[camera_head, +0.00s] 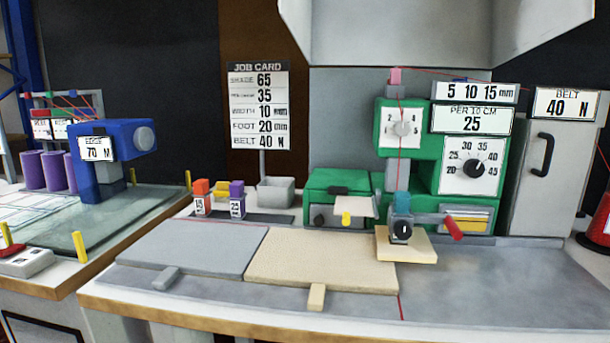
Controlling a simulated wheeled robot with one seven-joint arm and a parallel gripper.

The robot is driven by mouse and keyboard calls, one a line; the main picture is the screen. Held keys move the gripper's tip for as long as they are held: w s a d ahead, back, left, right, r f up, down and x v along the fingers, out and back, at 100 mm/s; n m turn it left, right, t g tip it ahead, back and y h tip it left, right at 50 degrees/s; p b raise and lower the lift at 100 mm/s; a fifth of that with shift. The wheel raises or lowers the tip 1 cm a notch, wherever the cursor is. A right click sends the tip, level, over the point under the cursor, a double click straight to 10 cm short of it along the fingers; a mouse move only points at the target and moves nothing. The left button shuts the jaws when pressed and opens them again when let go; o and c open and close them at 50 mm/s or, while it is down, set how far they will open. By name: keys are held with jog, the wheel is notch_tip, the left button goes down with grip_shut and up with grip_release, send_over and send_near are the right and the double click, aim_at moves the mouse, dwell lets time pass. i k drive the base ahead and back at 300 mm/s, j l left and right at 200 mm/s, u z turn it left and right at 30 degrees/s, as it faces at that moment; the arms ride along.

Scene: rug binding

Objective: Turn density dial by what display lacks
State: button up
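A green sewing machine (325,187) stands at the back of the right table. The density dial (475,169) is a black round knob on its white front plate, with marks from 20 to 45 around it; I cannot tell exactly which mark it points at. The display (472,120) above it is headed PER 10 CM and reads 25. A job card (259,105) on a post reads 65, 35, 10 mm, 20 mm and BELT 40 N; the small label beside 35 is hard to read. My gripper is not in view.
A second dial (402,129) with a pale knob is on the machine's head. A red-handled crank (452,228) juts out below the density dial. A grey cabinet (557,170) with a black handle stands right. Grey (190,247) and beige (320,259) panels lie in front.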

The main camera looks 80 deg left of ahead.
aim_at(474, 169)
jog(key=k+j+u, duration=0.1)
jog(key=u, duration=2.3)
